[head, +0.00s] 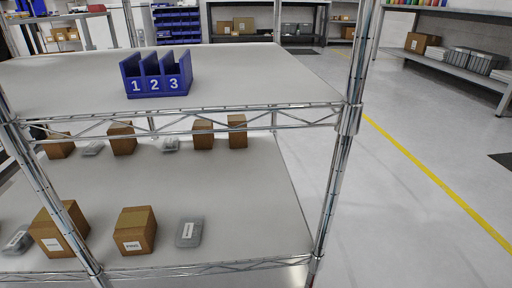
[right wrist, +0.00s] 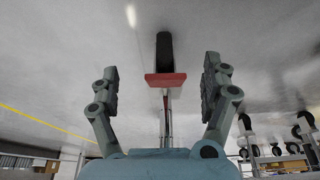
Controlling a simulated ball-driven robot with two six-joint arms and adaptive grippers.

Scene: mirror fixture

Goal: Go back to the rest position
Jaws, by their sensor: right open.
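My right gripper (right wrist: 160,95) shows in the right wrist view. Its two fingers are spread wide apart with nothing between them. Neither of my grippers shows in the head view, and my left gripper is in no frame.
A wire shelf rack (head: 230,120) stands in front. Its upper shelf holds blue numbered bins (head: 157,75); its lower shelf holds several cardboard boxes (head: 135,231) and grey packs (head: 189,232). Open floor with a yellow line (head: 430,175) lies to the right. Benches stand behind.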

